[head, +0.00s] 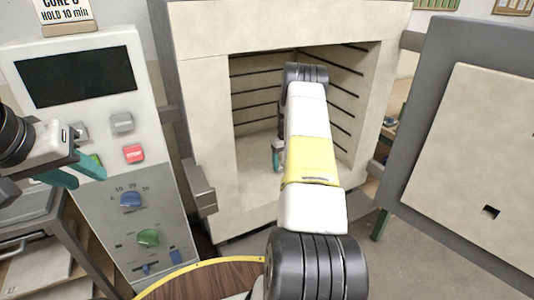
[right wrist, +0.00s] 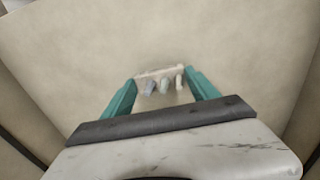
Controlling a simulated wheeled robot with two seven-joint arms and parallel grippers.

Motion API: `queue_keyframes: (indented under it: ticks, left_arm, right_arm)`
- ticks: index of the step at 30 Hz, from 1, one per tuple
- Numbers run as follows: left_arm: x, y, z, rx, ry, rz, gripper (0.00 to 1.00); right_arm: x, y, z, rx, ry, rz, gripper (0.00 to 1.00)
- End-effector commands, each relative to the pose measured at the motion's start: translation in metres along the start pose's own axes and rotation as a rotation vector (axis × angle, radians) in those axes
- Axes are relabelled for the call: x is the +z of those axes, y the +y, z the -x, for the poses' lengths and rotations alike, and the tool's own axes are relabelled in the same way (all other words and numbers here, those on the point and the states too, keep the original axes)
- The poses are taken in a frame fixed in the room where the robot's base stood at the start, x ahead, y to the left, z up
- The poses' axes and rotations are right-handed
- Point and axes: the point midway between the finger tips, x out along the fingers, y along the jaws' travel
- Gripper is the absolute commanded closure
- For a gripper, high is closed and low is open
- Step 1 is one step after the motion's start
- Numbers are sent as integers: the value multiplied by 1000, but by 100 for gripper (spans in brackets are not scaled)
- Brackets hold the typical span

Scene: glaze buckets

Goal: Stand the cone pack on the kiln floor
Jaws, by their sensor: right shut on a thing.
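The cone pack (right wrist: 158,73), a pale bar with several small cones, shows in the right wrist view between the teal fingers of my right gripper (right wrist: 161,80). That gripper is shut on it, over a plain beige surface. In the head view my right arm reaches into the open kiln (head: 205,110), and a bit of the right gripper (head: 277,155) shows low, just above the kiln floor (head: 252,172). The arm hides the cone pack there. I cannot tell whether the pack touches the floor. My left gripper (head: 78,172) is open and empty in front of the control panel.
The control panel (head: 78,80) with buttons and knobs stands left of the kiln. The kiln door (head: 470,160) is swung open at the right. A round wooden top (head: 205,280) with a yellow rim is at the bottom. Kiln walls flank my right arm closely.

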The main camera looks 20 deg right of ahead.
Motion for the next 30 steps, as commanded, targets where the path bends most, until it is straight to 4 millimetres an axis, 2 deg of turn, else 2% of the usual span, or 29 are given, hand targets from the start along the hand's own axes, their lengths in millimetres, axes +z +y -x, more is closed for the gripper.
queue_keyframes:
  ticks: [6,7,10,21,25,30]
  left_arm:
    - [0,0,0,0,0,0,64]
    - [0,0,0,0,0,0,64]
    - [0,0,0,0,0,0,64]
    - [0,0,0,0,0,0,64]
    - [0,0,0,0,0,0,64]
    - [0,0,0,0,0,0,64]
  right_arm:
    - [0,0,-2,0,-1,0,74]
    - [0,0,-3,0,-1,0,30]
    - [0,0,-2,0,0,0,10]
    - [0,0,2,1,1,0,10]
    - [0,0,18,1,1,0,10]
    - [-1,0,49,1,2,0,10]
